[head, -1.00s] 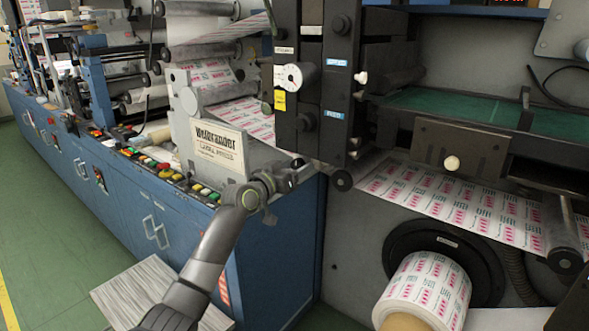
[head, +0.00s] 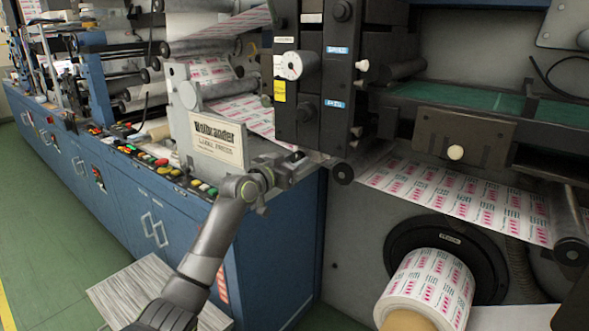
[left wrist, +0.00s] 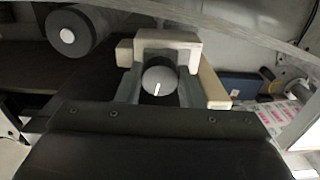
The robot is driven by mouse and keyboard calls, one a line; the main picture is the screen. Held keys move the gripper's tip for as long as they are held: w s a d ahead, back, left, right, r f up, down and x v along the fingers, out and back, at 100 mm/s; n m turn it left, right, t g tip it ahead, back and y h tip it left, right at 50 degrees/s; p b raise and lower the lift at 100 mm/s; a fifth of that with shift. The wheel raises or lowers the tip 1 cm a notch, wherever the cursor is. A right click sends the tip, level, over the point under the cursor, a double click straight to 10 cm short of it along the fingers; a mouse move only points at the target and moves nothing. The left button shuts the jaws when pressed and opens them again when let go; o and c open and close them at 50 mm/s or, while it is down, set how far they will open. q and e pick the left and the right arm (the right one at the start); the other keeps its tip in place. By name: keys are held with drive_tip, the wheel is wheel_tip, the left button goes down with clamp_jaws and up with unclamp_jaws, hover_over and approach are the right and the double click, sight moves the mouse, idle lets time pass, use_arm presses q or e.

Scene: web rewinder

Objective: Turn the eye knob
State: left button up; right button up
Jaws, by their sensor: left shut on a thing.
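The eye knob (left wrist: 158,82) is a round grey knob with a short white line on its face, in the middle of the left wrist view. The line points down and slightly left. My left gripper (left wrist: 158,90) is shut on the knob, with a grey finger on each side. In the head view my left gripper (head: 304,167) is at the press's front corner, below the black upright panel. I cannot make out the knob there. My right gripper is not in view.
A white dial (head: 292,65) is on the black panel (head: 312,100) above the gripper. A black roller end (head: 342,173) is close to its right. A cream bracket (left wrist: 168,42) stands just behind the knob. A printed roll (head: 432,284) is at lower right.

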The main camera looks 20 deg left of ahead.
use_arm(q)
drive_tip(key=m+b, duration=0.6)
drive_tip(key=m, duration=0.1)
drive_tip(key=shift+f+m, duration=0.15)
drive_tip(key=shift+m, duration=0.25)
drive_tip(key=m+b, duration=0.3)
drive_tip(key=m, duration=0.4)
drive_tip(key=shift+a, duration=0.1)
drive_tip(key=shift+m, duration=0.5)
drive_tip(key=shift+m+b, duration=0.5)
drive_tip(key=shift+m, duration=0.9)
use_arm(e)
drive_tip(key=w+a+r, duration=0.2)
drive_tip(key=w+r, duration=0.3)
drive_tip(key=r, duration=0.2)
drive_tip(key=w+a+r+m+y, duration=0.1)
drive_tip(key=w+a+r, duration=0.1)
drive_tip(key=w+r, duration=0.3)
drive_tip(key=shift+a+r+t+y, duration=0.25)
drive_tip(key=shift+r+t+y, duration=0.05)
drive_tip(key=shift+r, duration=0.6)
use_arm(q)
drive_tip(key=shift+r, duration=0.2)
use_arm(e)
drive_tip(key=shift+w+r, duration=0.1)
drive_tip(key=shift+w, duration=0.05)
use_arm(q)
drive_tip(key=o, duration=1)
